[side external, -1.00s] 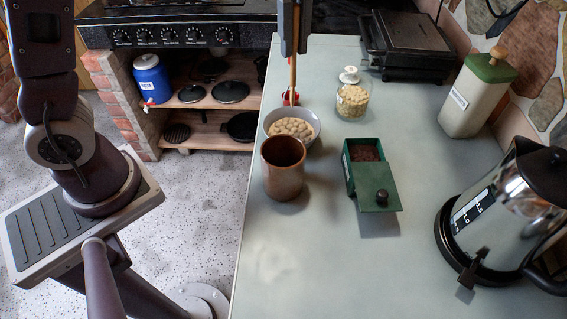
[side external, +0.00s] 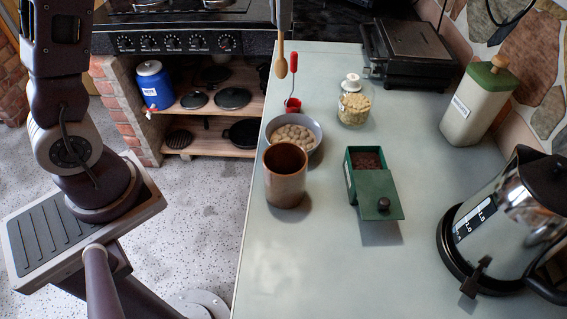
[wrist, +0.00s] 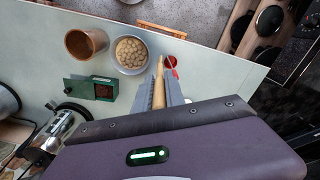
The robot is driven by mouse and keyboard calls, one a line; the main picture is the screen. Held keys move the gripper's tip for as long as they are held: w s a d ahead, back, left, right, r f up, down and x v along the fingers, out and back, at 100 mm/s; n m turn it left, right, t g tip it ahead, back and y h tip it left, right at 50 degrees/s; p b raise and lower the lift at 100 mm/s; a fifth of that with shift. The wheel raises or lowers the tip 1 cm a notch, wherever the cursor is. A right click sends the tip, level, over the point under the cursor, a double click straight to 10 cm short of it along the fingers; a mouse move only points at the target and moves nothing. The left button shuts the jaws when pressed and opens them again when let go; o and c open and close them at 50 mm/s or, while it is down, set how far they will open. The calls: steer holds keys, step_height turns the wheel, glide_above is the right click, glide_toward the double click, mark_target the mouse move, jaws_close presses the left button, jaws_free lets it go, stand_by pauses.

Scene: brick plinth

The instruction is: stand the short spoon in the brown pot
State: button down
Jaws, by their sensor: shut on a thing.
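The short spoon (side external: 281,62) is wooden and hangs nearly upright with its rounded end down, at the top of the side view. My gripper (wrist: 160,100) is shut on it; the spoon (wrist: 159,90) shows between the two fingers in the wrist view. In the side view only a bit of my gripper shows at the top edge. The brown pot (side external: 286,185) stands upright on the counter, open at the top, nearer the camera than the spoon. The pot (wrist: 80,44) is at upper left in the wrist view. The spoon is apart from the pot.
A grey bowl of nuts (side external: 318,144) stands right behind the pot. A green box (side external: 382,200), a glass jar (side external: 355,105) and a kettle (side external: 490,235) stand to the right. The front counter is clear.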

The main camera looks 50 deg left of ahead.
step_height(320, 180, up, 3)
steer(key=shift+r, duration=0.2)
steer(key=s+d, duration=1.3)
steer(key=d, duration=0.3)
step_height(320, 180, down, 15)
steer(key=shift+r, duration=0.15)
steer(key=c, duration=1.8)
jaws_free()
steer(key=o, duration=0.4)
